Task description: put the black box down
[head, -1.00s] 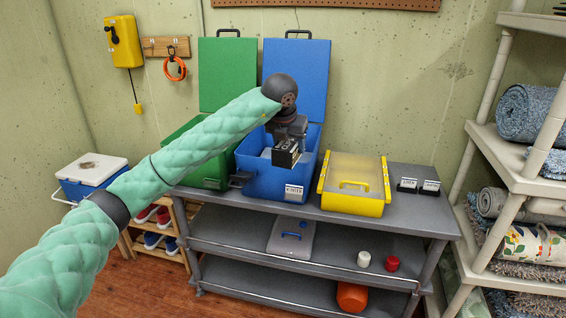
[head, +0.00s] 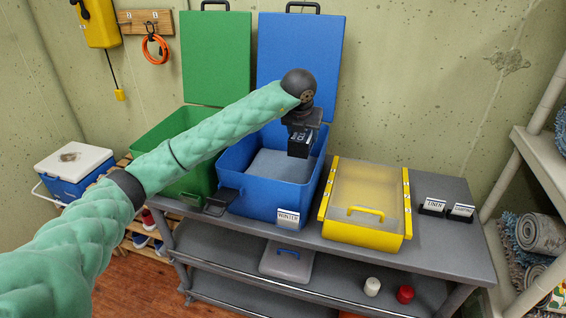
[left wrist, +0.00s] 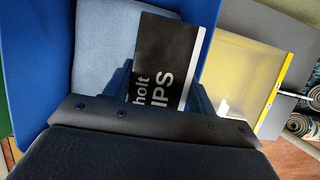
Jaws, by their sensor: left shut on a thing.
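The black box (head: 300,143) with white lettering is held by my left gripper (head: 302,125) above the open blue bin (head: 262,204), toward its back right. In the left wrist view the box (left wrist: 170,50) sits between the fingers, its face reading "holt" and "IPS" in part. The blue bin's wall (left wrist: 38,60) shows there at the left, with a light blue-grey surface (left wrist: 105,35) inside the bin below the box. I cannot tell the gap beneath the box. My right gripper is not in view.
An open green bin (head: 190,185) stands left of the blue one. A yellow case with a clear lid (head: 367,200) stands at the right on the grey shelf top (head: 440,245). Two small label holders (head: 433,207) lie farther right. The blue bin's raised lid (head: 298,60) is behind the box.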

